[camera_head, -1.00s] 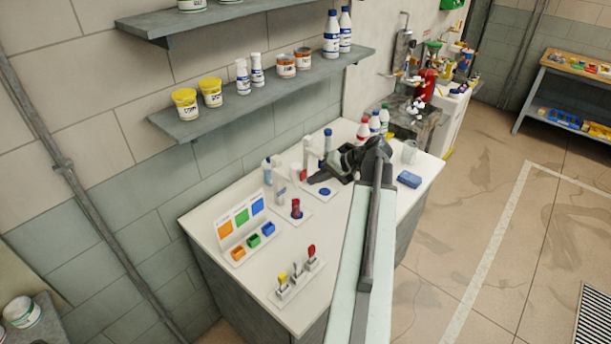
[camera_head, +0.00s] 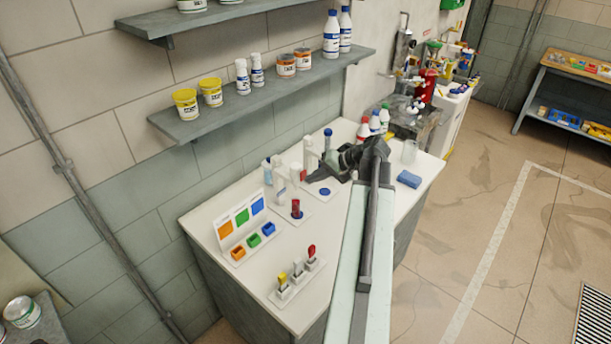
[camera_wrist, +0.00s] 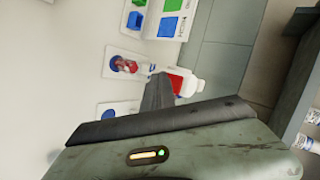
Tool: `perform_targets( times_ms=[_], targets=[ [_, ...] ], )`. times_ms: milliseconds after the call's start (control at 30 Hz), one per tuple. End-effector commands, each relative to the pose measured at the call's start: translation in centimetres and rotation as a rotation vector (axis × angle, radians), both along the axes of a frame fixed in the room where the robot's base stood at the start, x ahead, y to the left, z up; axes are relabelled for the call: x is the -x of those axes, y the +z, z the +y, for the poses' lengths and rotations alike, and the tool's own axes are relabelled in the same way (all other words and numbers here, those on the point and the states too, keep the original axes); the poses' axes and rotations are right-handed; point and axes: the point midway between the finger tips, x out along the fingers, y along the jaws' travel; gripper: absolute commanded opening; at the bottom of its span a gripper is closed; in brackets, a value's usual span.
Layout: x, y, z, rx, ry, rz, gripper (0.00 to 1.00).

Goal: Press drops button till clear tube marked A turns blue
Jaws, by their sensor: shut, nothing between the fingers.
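My gripper (camera_head: 313,177) is shut and empty, low over the back middle of the white counter. In the wrist view its dark fingers (camera_wrist: 157,92) point toward a white bottle with a red part (camera_wrist: 185,83); I cannot tell whether they touch it. A small upright tube-like thing with red and dark blue (camera_head: 296,209) stands on a white plate left of my gripper; it also shows in the wrist view (camera_wrist: 126,65). A blue disc (camera_head: 325,191) lies on another white plate just below my gripper. I cannot read an A mark or single out the drops button.
An orange, green and blue colour card (camera_head: 240,218) stands at the counter's left, with small coloured boxes before it. A rack with yellow and red-topped items (camera_head: 297,278) is near the front. Bottles (camera_head: 375,123), a clear beaker (camera_head: 410,151) and a blue sponge (camera_head: 409,179) are right.

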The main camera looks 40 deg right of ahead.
Motion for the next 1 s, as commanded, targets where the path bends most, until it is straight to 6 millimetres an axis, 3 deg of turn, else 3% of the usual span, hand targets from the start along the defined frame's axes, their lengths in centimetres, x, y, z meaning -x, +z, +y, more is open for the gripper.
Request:
perform_targets(
  times_ms=[1000],
  targets=[
    [-1.0, 0.0, 0.0, 0.0, 0.0, 0.0, 0.0]
  ],
)
